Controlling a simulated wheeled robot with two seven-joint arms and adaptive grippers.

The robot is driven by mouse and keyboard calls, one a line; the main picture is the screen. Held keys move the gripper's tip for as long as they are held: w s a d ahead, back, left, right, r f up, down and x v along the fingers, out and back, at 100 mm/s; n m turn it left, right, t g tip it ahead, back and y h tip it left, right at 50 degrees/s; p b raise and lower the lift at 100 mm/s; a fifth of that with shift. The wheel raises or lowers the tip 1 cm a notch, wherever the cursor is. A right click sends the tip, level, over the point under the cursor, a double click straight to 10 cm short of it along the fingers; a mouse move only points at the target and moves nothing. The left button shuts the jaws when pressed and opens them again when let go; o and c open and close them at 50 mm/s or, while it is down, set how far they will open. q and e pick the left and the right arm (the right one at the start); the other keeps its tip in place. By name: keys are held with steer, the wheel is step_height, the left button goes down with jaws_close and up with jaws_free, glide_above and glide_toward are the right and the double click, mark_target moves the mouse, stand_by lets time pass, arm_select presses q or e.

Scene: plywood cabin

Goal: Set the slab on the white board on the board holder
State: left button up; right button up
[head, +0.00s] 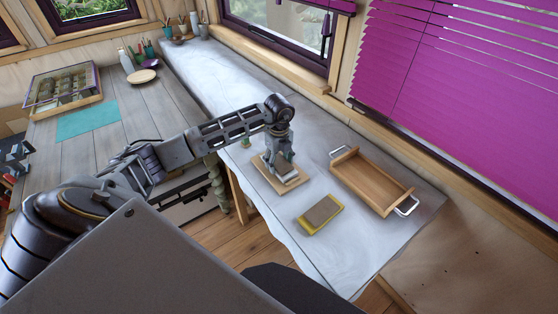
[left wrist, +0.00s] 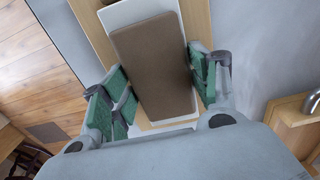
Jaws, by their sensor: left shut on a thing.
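The brown slab (left wrist: 152,65) lies between the green finger pads of my left gripper (left wrist: 162,90), which is shut on it. In the left wrist view the slab is over the white board (left wrist: 148,12), whose white edges show beyond and below it. The wooden board holder (left wrist: 199,22) shows under the white board. In the head view my left gripper (head: 279,163) points down over the holder (head: 291,188), and it largely hides the slab. I cannot tell whether the slab touches the white board. My right gripper is not in view.
A yellow block with a brown top (head: 320,214) lies just in front of the holder. A wooden tray (head: 372,180) with metal handles stands to the right. A small green item (head: 245,142) is behind the holder. The table's front edge is near; the long far part is mostly clear.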

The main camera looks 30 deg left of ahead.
mark_target(279, 162)
arm_select(q)
steer(key=shift+f, duration=0.15)
steer(key=o, duration=1.3)
steer(key=shift+o, duration=0.2)
steer(key=shift+r, duration=0.3)
step_height(279, 162, up, 12)
steer(key=b, duration=0.2)
steer(key=shift+f, duration=0.15)
steer(key=shift+s+f, duration=0.1)
